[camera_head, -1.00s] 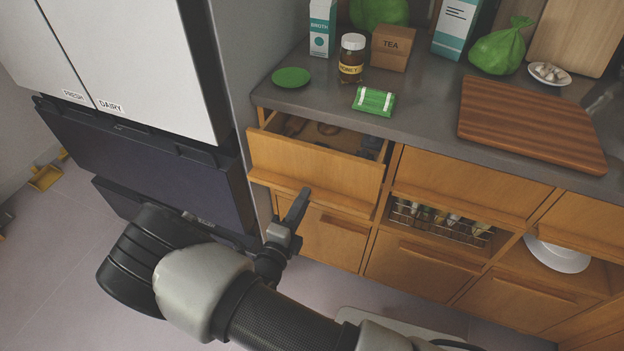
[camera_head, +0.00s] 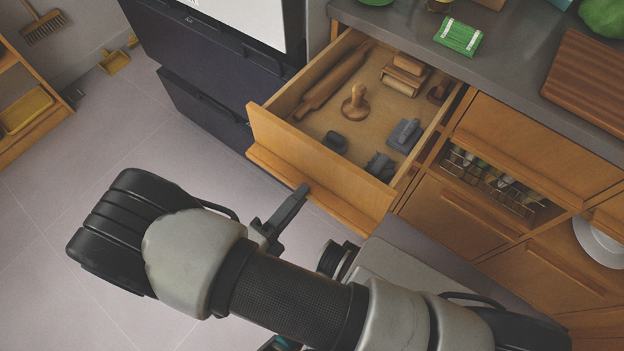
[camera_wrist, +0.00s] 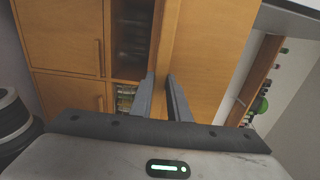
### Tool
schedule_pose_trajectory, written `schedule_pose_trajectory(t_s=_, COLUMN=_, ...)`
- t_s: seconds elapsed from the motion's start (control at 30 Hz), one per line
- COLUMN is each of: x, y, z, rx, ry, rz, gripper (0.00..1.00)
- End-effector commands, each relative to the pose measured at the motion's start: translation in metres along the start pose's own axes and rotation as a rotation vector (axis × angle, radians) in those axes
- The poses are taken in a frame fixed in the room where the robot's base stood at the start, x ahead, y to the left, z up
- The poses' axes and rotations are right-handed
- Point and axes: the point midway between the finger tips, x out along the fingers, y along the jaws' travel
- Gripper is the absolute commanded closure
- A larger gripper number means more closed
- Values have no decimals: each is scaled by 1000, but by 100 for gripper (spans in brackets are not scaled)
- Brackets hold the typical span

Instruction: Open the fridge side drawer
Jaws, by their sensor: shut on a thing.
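The wooden drawer (camera_head: 318,165) beside the dark lower part of the fridge (camera_head: 205,65) is pulled far out, with its inside in view. A ledge-like handle (camera_head: 345,207) runs along the bottom of its front. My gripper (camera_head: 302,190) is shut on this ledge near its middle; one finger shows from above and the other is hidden. In the wrist view my gripper (camera_wrist: 162,77) has its fingers on either side of the wooden edge (camera_wrist: 165,45). The drawer holds a rolling pin (camera_head: 335,82), a wooden stamp (camera_head: 355,103) and several grey pieces.
The counter (camera_head: 505,55) above carries a green packet (camera_head: 458,36) and a cutting board (camera_head: 592,82). An open rack (camera_head: 490,185) of bottles is to the right. A wooden shelf (camera_head: 30,125) stands far left.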

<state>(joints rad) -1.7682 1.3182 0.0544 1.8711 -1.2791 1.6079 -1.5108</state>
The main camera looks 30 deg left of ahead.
Motion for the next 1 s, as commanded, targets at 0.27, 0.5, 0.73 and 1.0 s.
schedule_pose_trajectory(t_s=0.27, x=-19, y=0, z=0, rx=-1, ry=-1, rz=1, gripper=100)
schedule_pose_trajectory(t_s=0.5, x=-20, y=0, z=0, rx=0, ry=0, rz=1, gripper=100)
schedule_pose_trajectory(t_s=0.73, x=-20, y=0, z=1, rx=0, ry=0, rz=1, gripper=69)
schedule_pose_trajectory(t_s=1.0, x=-20, y=0, z=0, rx=0, ry=0, rz=0, gripper=66)
